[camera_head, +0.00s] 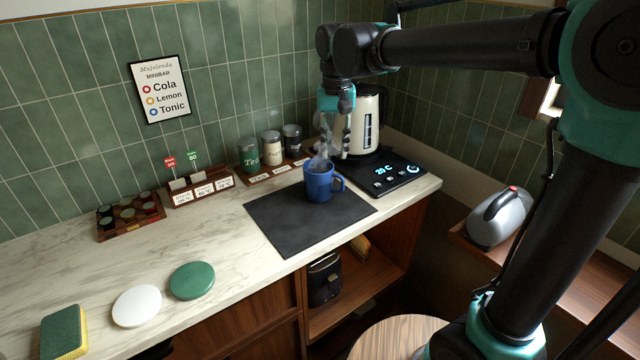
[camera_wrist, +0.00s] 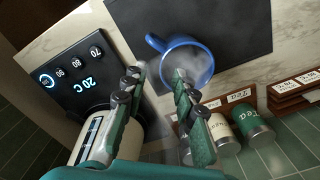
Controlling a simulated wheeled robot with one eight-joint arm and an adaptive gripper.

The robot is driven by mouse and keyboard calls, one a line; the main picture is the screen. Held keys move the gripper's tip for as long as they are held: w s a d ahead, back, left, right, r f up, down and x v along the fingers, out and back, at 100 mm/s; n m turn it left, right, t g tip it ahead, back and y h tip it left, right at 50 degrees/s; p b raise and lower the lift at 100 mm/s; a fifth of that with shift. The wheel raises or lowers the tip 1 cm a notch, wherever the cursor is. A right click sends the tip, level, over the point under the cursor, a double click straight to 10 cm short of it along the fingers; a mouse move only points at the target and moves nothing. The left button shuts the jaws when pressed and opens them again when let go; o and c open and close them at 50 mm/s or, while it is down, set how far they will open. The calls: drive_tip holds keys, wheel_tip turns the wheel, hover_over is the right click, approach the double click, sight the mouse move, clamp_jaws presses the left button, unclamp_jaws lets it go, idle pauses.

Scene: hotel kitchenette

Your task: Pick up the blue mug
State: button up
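The blue mug (camera_head: 319,187) stands upright on the dark mat (camera_head: 290,225), near the mat's back edge, its handle to the right. Steam rises from it. My gripper (camera_head: 336,150) is above the mug, pointing down, with the fingers apart and nothing between them. In the wrist view the mug (camera_wrist: 200,62) shows from above with its handle at upper left. There my gripper's fingers (camera_wrist: 158,80) are spread, and the right one overlaps the mug's near rim. I cannot tell from this whether it touches.
A cream kettle (camera_head: 368,125) stands on a black base (camera_head: 392,180) close right of the mug. Several canisters (camera_head: 271,147) stand behind it on a wooden rack. A green disc (camera_head: 192,281), a white disc (camera_head: 137,306) and a sponge (camera_head: 64,332) lie front left. The mat's front is clear.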

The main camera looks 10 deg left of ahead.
sight(332, 182)
wheel_tip(332, 182, down, 11)
drive_tip(key=shift+s+a+r, duration=0.1)
drive_tip(key=shift+a, duration=0.05)
idle(0.4)
drive_tip(key=shift+c, duration=0.4)
clamp_jaws()
